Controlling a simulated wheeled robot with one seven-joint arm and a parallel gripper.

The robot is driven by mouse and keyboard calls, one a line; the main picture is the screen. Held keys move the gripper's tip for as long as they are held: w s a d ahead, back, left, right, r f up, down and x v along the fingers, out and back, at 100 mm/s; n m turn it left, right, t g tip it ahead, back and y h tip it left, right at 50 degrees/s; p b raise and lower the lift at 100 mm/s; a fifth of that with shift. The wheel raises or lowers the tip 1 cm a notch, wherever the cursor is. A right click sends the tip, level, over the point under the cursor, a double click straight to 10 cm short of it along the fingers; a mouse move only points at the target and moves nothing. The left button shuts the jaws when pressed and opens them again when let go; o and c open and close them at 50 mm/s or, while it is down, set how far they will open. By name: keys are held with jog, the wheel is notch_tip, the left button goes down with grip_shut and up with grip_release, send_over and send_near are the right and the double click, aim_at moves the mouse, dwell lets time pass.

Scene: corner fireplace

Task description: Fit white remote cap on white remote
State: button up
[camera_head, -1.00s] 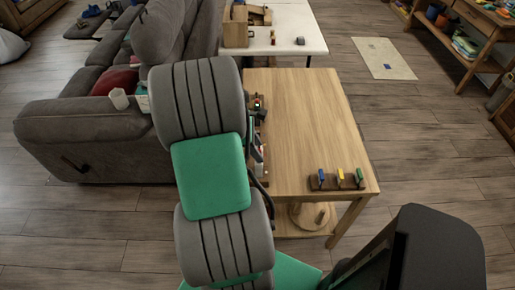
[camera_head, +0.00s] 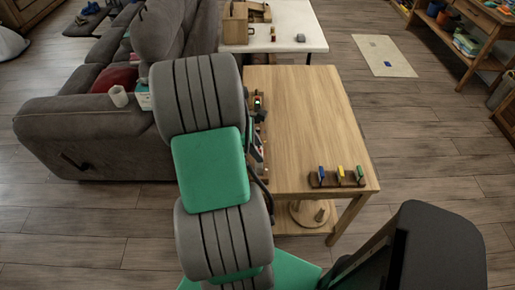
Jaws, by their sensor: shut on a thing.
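A dark holder (camera_head: 264,127) lies along the table's left edge, with small items on it partly hidden by my arm. A small white piece (camera_head: 258,101) shows at its far end, with red just below it; it looks like the white remote cap, but it is too small to be sure. Another small pale item (camera_head: 259,152) shows nearer me and may be the white remote. My gripper (camera_head: 250,118) is mostly hidden behind my grey and green arm; only dark edges show at the table's left edge. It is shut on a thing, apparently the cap. Whether cap and remote touch cannot be seen.
The wooden table (camera_head: 305,120) is clear in its middle. A small rack (camera_head: 338,178) with blue, yellow and green pieces stands at its near right. A grey sofa (camera_head: 85,120) is on the left, and a white table (camera_head: 290,35) with a wooden box stands behind.

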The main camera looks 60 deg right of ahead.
jog(key=shift+f, duration=0.1)
jog(key=o, duration=1.3)
jog(key=shift+c, duration=0.2)
jog(key=v, duration=0.8)
jog(key=w+a+f+m+t+y, duration=0.1)
jog(key=w+a+f+m, duration=0.1)
jog(key=a+m, duration=0.45)
jog(key=w+a+f+m+t+y, duration=0.1)
jog(key=a+f+m, duration=0.1)
jog(key=a+m, duration=0.5)
jog(key=w+a+r+n+t, duration=0.1)
jog(key=w+a+r+n, duration=0.1)
jog(key=a, duration=0.5)
jog(key=w+a+r+n+t, duration=0.2)
jog(key=w+a+r+n, duration=0.1)
jog(key=a, duration=0.5)
jog(key=w+a+r+n+t, duration=0.2)
jog(key=w+a+r+n, duration=0.1)
jog(key=a, duration=0.5)
notch_tip(320, 180, up, 3)
jog(key=shift+w+f, duration=0.1)
jog(key=shift+w, duration=0.6)
